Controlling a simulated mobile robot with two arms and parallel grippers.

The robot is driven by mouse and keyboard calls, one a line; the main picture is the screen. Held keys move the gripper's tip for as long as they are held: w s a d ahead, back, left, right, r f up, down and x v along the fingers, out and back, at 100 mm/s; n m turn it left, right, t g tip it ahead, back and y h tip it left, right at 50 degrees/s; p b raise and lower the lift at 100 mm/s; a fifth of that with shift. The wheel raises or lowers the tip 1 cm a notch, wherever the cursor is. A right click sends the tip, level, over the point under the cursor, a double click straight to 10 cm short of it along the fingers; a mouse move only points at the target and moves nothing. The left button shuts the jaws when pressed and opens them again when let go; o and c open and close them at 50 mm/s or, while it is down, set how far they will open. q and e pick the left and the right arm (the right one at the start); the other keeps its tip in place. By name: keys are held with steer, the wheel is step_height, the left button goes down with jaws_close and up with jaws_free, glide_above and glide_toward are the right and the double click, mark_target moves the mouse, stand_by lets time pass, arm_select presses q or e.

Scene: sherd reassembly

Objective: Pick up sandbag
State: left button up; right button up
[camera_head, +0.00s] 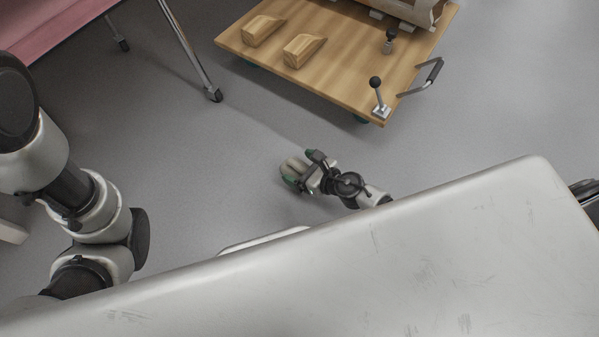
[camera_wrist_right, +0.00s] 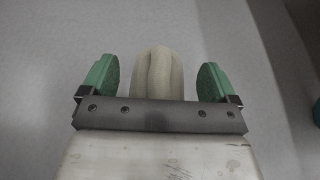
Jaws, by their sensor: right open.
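The sandbag (camera_head: 293,168) is a small pale beige bag on the grey floor, near the middle of the head view. In the right wrist view the sandbag (camera_wrist_right: 158,74) lies between the two green finger pads, with a gap on each side. My right gripper (camera_head: 297,170) is open around it; the gripper also shows in the right wrist view (camera_wrist_right: 158,82). The sandbag's near end is hidden behind the gripper's dark crossbar. My left arm comes in at the left of the head view, but its gripper is not in view.
A wooden wheeled cart (camera_head: 345,80) with two wooden wedges (camera_head: 283,40), a lever (camera_head: 378,92) and a metal handle (camera_head: 428,78) stands at the top. A pink-topped table (camera_head: 60,22) with castered legs is at upper left. Floor around the sandbag is clear.

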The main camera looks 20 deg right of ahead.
steer(key=shift+w+a+f, duration=0.15)
steer(key=shift+w, duration=0.1)
steer(key=shift+c, duration=0.4)
steer(key=c, duration=1.2)
steer(key=shift+r, duration=0.2)
